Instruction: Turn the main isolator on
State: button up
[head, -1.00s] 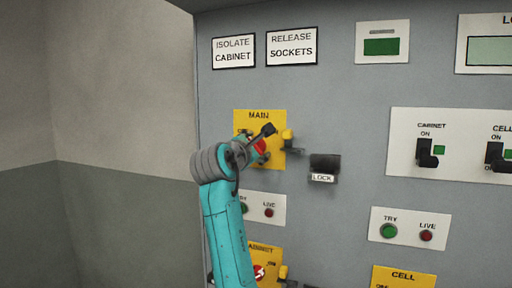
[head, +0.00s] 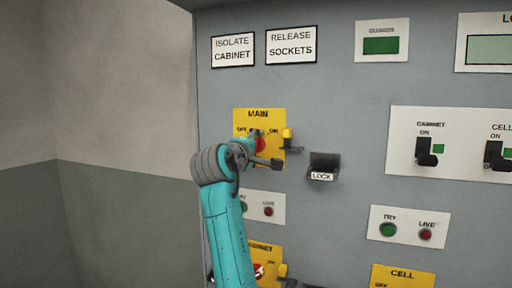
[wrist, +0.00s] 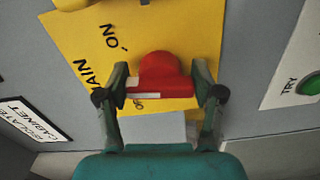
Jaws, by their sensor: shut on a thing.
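The main isolator is a yellow plate (head: 243,116) marked MAIN, with OFF at the left and ON at the right, on the grey panel. Its red handle (head: 260,144) is partly hidden behind my gripper (head: 262,150). In the wrist view the red handle (wrist: 160,74) sits between the two fingers of my gripper (wrist: 160,82), which is shut on it. The yellow plate (wrist: 195,30) appears turned in that view, with MAIN and ON at the left. The handle's exact angle against the marks is hard to tell.
A yellow tab (head: 287,133) with a dark bracket sits at the plate's right edge. A dark LOCK block (head: 324,162) stands out further right. Below are a TRY/LIVE plate (head: 282,204) and another yellow isolator plate (head: 264,248). Left of the cabinet is bare wall.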

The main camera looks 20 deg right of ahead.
jog(key=m, duration=0.3)
jog(key=shift+f+m, duration=0.15)
jog(key=shift+m, duration=0.15)
jog(key=shift+w+m, duration=0.1)
jog(key=shift+m, duration=1.7)
jog(key=shift+a+f, duration=0.1)
jog(key=o, duration=1.2)
jog(key=shift+c, duration=0.2)
jog(key=v, duration=1.2)
